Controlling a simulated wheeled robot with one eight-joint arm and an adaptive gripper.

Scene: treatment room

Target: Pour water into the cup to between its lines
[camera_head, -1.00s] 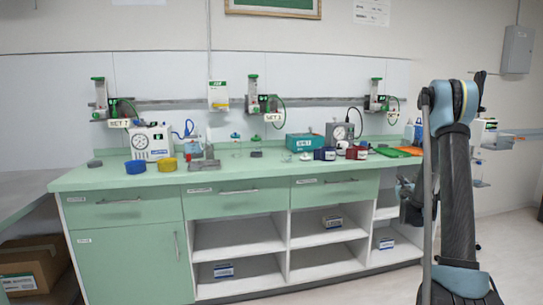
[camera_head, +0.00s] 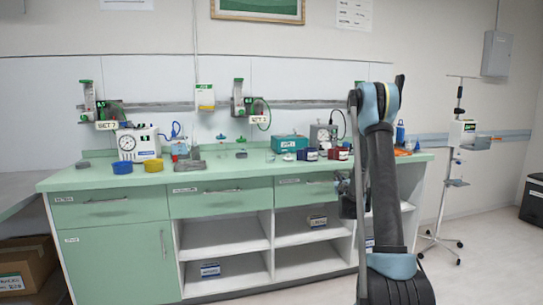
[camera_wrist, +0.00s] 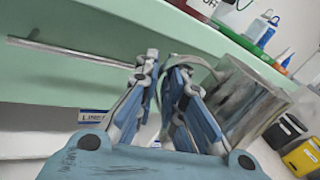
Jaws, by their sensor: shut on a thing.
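My gripper (camera_wrist: 160,90) is shut on the handle (camera_wrist: 195,62) of a grey metal jug (camera_wrist: 252,100). The jug hangs to the right of the fingers in the wrist view and looks tilted there. Its inside is hidden, so I cannot see any water. In the head view the jug shows as a dark shape (camera_head: 347,206) left of my arm, in front of the counter's shelves. I cannot make out for certain which small item on the counter is the cup, and no lines on it are readable.
The green counter (camera_head: 95,179) holds a white gauge box (camera_head: 138,144), a blue bowl (camera_head: 122,168), a yellow bowl (camera_head: 153,165), a teal box (camera_head: 290,143) and dark containers. A wheeled stand (camera_head: 447,190) stands right of the counter. Open floor lies at the front right.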

